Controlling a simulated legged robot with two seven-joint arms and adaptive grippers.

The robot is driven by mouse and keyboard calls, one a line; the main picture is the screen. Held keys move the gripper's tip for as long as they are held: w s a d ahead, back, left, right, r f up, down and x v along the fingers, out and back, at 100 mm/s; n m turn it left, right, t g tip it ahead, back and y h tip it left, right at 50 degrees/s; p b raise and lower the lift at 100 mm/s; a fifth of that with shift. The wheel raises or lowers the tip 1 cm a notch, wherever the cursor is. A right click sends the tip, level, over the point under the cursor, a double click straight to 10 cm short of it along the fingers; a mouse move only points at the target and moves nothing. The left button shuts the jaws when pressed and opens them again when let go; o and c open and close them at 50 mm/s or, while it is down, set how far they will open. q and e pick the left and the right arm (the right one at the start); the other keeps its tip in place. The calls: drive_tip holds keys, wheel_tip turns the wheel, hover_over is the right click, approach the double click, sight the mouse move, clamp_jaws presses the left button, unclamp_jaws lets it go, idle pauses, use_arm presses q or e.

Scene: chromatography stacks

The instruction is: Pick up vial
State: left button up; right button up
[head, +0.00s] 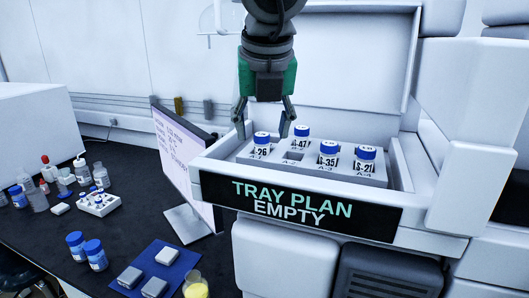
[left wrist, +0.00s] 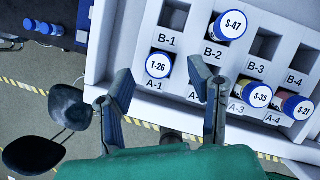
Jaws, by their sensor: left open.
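The tray (head: 375,180) in the open drawer holds several blue-capped vials. The vial at A-1 (head: 261,140) reads T-26 in the left wrist view (left wrist: 160,65). The S-47 vial (head: 302,137) is at B-2, the S-35 vial (head: 328,153) at A-3 and the S-21 vial (head: 365,158) at A-4. My left gripper (head: 264,127) is open and empty, pointing down above the A-1 vial. In the left wrist view the T-26 cap lies between its two fingers (left wrist: 162,77). My right gripper is not in view.
The drawer front carries a sign (head: 303,206) reading TRAY PLAN EMPTY. A monitor (head: 182,155) stands close left of the drawer. The black bench (head: 130,220) holds bottles, a small vial rack (head: 98,203) and a blue mat (head: 178,256). The A-2 slot (head: 293,155) is empty.

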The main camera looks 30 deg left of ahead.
sight(261, 134)
use_arm(q)
drive_tip(key=f, duration=0.1)
drive_tip(key=w+a+f, duration=0.1)
drive_tip(key=shift+w+a+f, duration=0.2)
drive_tip(key=shift+a+f, duration=0.1)
drive_tip(key=shift+f, duration=0.05)
drive_tip(key=shift+s+d, duration=0.15)
drive_tip(key=shift+d+r, duration=0.1)
drive_tip(key=shift+d, duration=0.2)
drive_tip(key=c, duration=1.1)
drive_tip(key=shift+o, duration=0.2)
drive_tip(key=shift+a+r, duration=0.1)
